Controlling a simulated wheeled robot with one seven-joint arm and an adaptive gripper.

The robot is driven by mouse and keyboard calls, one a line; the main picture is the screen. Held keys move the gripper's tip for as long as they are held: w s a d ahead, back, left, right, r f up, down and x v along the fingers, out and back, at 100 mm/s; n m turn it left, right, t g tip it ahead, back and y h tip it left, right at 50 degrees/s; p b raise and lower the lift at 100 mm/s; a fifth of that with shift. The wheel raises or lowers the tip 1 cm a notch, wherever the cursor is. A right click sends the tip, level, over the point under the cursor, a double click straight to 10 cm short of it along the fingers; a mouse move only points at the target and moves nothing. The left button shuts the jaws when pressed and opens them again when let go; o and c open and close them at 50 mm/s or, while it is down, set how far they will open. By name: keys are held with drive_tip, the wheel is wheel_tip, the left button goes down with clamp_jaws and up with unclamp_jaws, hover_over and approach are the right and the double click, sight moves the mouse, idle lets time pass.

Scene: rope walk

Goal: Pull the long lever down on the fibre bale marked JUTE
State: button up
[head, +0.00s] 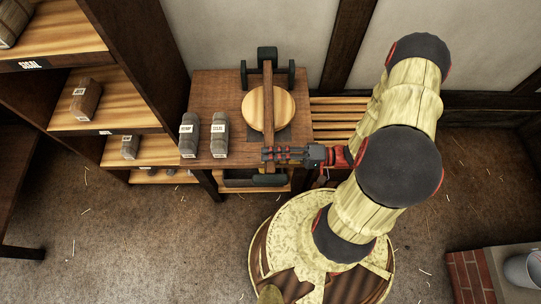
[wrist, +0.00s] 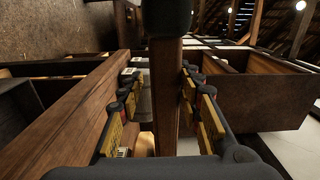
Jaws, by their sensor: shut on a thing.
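The long lever (head: 267,85) is a wooden bar. It runs from a black bracket (head: 266,62) at the back of the table, across a round wooden plate (head: 282,108), to a dark grip end (head: 270,180) past the front edge. My gripper (head: 268,154) is shut on the lever near this front end. In the wrist view the lever (wrist: 166,75) passes between the padded fingers (wrist: 165,112), with its dark end (wrist: 167,18) at the top. No bale marked JUTE can be made out; what lies under the plate is mostly hidden.
Two grey labelled bales (head: 189,135) (head: 220,135) stand on the wooden table (head: 215,88), left of the lever. A shelf unit (head: 135,50) with more bales is at the left. A slatted bench (head: 338,115) is to the right. The floor at the front left is clear.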

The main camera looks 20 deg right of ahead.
drive_tip(key=o, duration=0.4)
drive_tip(key=shift+d, duration=0.1)
drive_tip(key=v, duration=1.2)
